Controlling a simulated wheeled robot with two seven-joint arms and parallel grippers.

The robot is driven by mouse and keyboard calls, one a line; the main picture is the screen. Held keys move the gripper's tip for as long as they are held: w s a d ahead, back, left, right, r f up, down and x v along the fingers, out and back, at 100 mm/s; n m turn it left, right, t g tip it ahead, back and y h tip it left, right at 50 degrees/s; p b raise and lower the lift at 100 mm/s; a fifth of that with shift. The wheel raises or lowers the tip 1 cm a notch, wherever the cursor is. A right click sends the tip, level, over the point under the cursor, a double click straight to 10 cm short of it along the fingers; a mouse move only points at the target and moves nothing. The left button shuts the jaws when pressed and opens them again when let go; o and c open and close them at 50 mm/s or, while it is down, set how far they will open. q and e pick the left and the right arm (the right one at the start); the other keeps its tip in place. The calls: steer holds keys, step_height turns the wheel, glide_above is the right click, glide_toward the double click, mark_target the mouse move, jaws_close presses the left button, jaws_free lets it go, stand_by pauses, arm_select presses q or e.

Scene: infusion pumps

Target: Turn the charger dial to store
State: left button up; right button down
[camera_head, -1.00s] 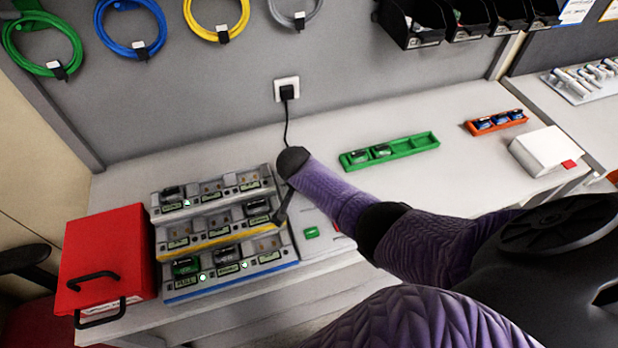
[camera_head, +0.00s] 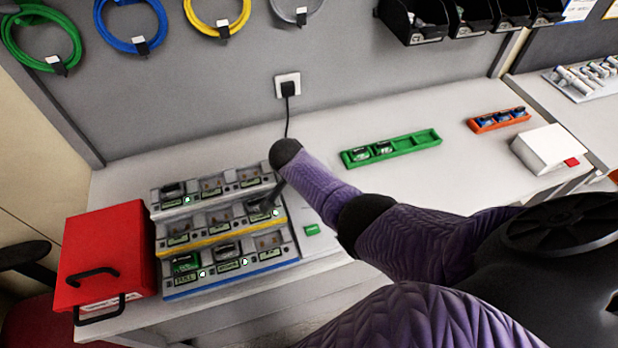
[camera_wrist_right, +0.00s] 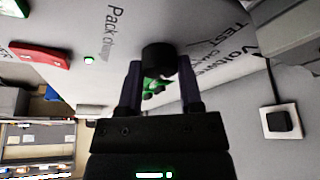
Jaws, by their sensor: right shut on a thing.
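The charger (camera_head: 230,284) is a three-tier grey unit with a yellow and a blue edge strip, at the left of the bench. A grey panel (camera_head: 328,240) with a green label adjoins its right side. My right arm reaches over this panel, and its gripper (camera_wrist_right: 160,74) points down there. In the right wrist view the black round dial (camera_wrist_right: 159,57) sits between the two fingertips, which are shut on it. Printed words, including "TEST", surround it. The dial's pointer and setting cannot be read. In the head view the dial cannot be made out. My left gripper is not in view.
A red box (camera_head: 103,253) stands left of the charger. A green tray (camera_head: 412,145) with packs and an orange tray (camera_head: 484,125) lie to the right, near a white box (camera_head: 551,150). A plug (camera_head: 288,88) and cable are behind my arm.

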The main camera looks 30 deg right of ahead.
steer(key=shift+c, duration=1.3)
jaws_free()
steer(key=p+v, duration=0.5)
steer(key=v, duration=0.5)
